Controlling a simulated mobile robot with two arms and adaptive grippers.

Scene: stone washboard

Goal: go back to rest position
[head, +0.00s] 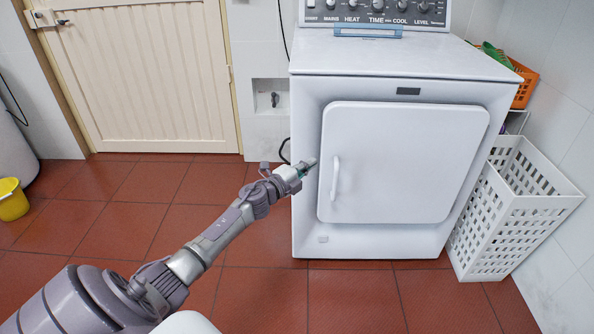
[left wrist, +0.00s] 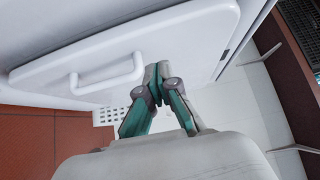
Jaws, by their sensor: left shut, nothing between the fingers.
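My left gripper (head: 308,167) reaches in from the left and stands in front of the left edge of the white dryer's closed door (head: 410,160), close to the door handle (head: 336,178). In the left wrist view the gripper (left wrist: 154,82) has its fingertips together with nothing between them. The handle (left wrist: 108,75) shows there to the left of the fingers, apart from them. My right gripper is in neither view.
The white dryer (head: 400,85) fills the middle right. A white slotted basket (head: 510,215) stands to its right, with an orange basket (head: 525,85) behind. A cream door (head: 145,70) is at the back left. A yellow bucket (head: 12,200) stands far left. Red tiled floor (head: 330,300) is open in front.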

